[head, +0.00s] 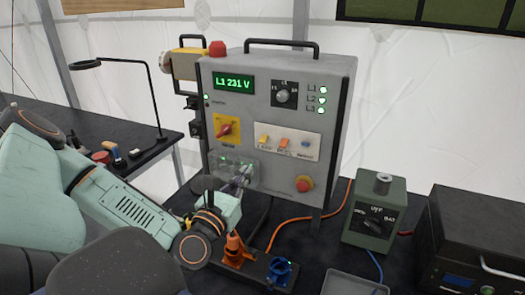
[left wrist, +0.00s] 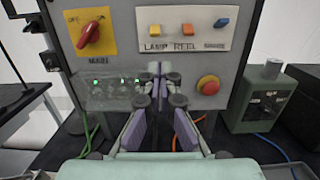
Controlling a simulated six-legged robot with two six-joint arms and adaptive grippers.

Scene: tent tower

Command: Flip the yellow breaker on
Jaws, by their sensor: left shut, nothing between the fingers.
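The grey power cabinet (head: 275,75) faces me. Its white plate carries a yellow switch (head: 264,139) over the word LAMP, an orange switch (head: 283,142) over REEL and a blue one; the yellow switch also shows in the left wrist view (left wrist: 155,29). A clear cover (left wrist: 95,92) sits low on the panel with small green lights behind it; any breakers there are too blurred to tell apart. My left gripper (head: 243,174) is shut and empty, its tips (left wrist: 160,68) in front of the panel, beside the cover and below the yellow switch. Contact cannot be told. My right gripper is not in view.
A red rotary knob on a yellow plate (head: 233,122) and a red stop button (head: 303,184) are on the panel. A green dial box (head: 375,205) and a black unit (head: 470,230) stand right. Orange and blue connectors (head: 281,268) stand in front.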

